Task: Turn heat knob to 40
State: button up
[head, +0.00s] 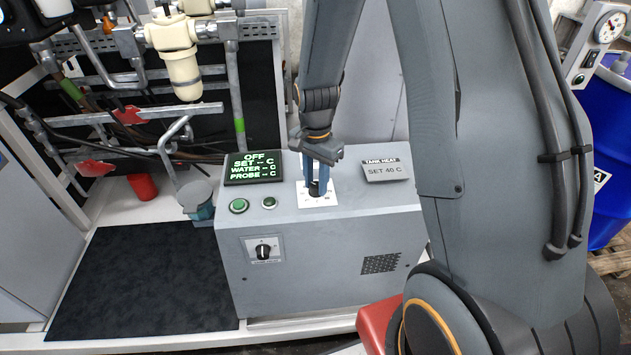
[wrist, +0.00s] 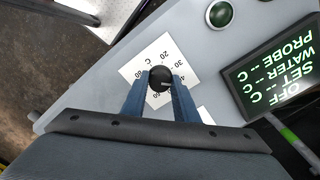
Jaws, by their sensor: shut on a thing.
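The heat knob (wrist: 160,78) is a round black knob on a white dial plate (wrist: 141,65) with printed numbers, of which 20, 30 and 40 show in the wrist view. My gripper (wrist: 160,90) reaches down from above with its blue fingers shut on the knob, one on each side. In the head view my gripper (head: 318,188) stands over the dial plate (head: 331,196) on top of the grey heater box. The knob's pointer setting is too small to read. A sign (head: 386,170) reads "TANK HEAT SET 40 C".
The display (head: 253,167) reads OFF, with dashes for SET, WATER and PROBE. Two green buttons (head: 239,205) sit below it. A selector switch (head: 263,251) is on the box's front. Pipes and a filter (head: 180,60) stand behind left. A blue drum (head: 610,130) is at right.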

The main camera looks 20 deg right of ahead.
aim_at(316, 185)
jog(key=shift+w+r, duration=0.1)
jog(key=o, duration=1.1)
jog(key=shift+c, duration=0.2)
jog(key=shift+r+b, duration=0.9)
jog(key=shift+r, duration=2.95)
jog(key=s+r+n+t, duration=0.1)
jog(key=s+r+n, duration=0.1)
jog(key=s+n, duration=0.8)
jog(key=s, duration=0.3)
jog(key=shift+s+r, duration=0.15)
jog(key=shift+s, duration=0.1)
jog(key=shift+s+a+n, duration=0.1)
jog(key=shift+s+n, duration=0.4)
jog(key=shift+n, duration=0.1)
jog(key=shift+c, duration=0.3)
